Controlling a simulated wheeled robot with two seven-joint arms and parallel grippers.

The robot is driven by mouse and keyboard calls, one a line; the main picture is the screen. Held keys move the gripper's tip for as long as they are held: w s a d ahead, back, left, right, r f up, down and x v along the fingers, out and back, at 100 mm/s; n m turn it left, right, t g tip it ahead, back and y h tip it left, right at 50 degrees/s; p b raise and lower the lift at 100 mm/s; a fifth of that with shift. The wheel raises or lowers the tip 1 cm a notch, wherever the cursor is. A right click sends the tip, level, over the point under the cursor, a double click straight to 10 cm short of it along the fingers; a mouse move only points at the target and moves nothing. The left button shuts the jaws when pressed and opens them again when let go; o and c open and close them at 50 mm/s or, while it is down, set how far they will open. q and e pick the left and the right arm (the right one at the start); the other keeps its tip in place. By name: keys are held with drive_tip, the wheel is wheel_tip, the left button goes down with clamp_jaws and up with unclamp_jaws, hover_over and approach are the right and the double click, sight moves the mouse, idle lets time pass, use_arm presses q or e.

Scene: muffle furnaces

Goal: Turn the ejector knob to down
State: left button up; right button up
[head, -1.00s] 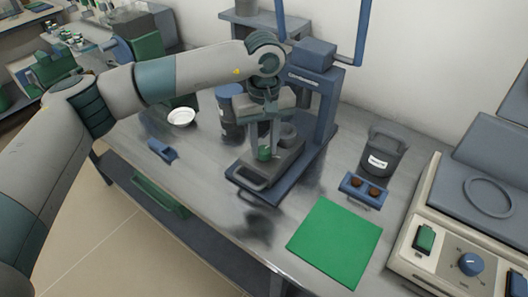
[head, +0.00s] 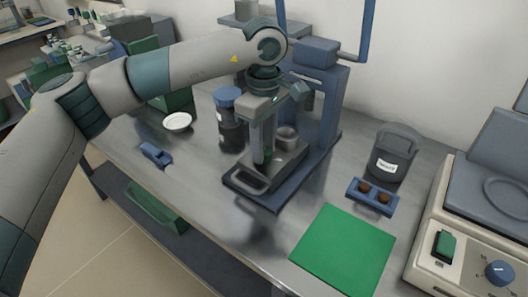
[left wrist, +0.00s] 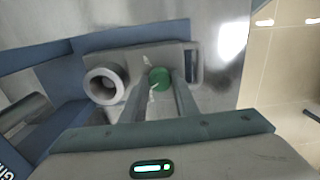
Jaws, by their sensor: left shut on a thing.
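The ejector knob is a small round green knob on the grey block of the blue press (head: 318,110). In the left wrist view the knob (left wrist: 158,78) sits between my two fingertips, beside a grey round cup (left wrist: 105,85). A pale line shows on its face, and a pale mark is on the block just above it. My left gripper (head: 263,155) points down at the block and is shut on the knob, which it mostly hides in the head view. My right gripper is in neither view.
A blue tray with brown pieces (head: 373,196), a dark labelled bucket (head: 394,153) and a green mat (head: 343,250) lie to the right. A blue-lidded jar (head: 229,118) stands close behind the gripper. A white dish (head: 177,122) and a blue item (head: 155,154) are left.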

use_arm(q)
drive_tip(key=shift+n+b, duration=0.7)
drive_tip(key=shift+n, duration=0.3)
drive_tip(key=n+b, duration=0.1)
drive_tip(key=n, duration=0.1)
drive_tip(key=shift+n+b, duration=0.35)
drive_tip(key=shift+n, duration=0.05)
drive_tip(key=shift+r+n+b, duration=0.1)
drive_tip(key=shift+n+b, duration=0.35)
drive_tip(key=shift+n, duration=0.55)
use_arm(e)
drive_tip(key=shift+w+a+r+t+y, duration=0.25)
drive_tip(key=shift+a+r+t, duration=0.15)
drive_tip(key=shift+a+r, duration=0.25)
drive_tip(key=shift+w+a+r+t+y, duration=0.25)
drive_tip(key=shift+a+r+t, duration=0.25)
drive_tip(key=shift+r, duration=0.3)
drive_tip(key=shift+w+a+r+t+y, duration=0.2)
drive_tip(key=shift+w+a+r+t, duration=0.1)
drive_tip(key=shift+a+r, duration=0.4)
use_arm(q)
drive_tip(key=o, duration=1.1)
drive_tip(key=shift+c, duration=0.2)
wheel_tip(320, 180, up, 17)
drive_tip(key=shift+r+p, duration=0.15)
drive_tip(key=shift+p, duration=0.15)
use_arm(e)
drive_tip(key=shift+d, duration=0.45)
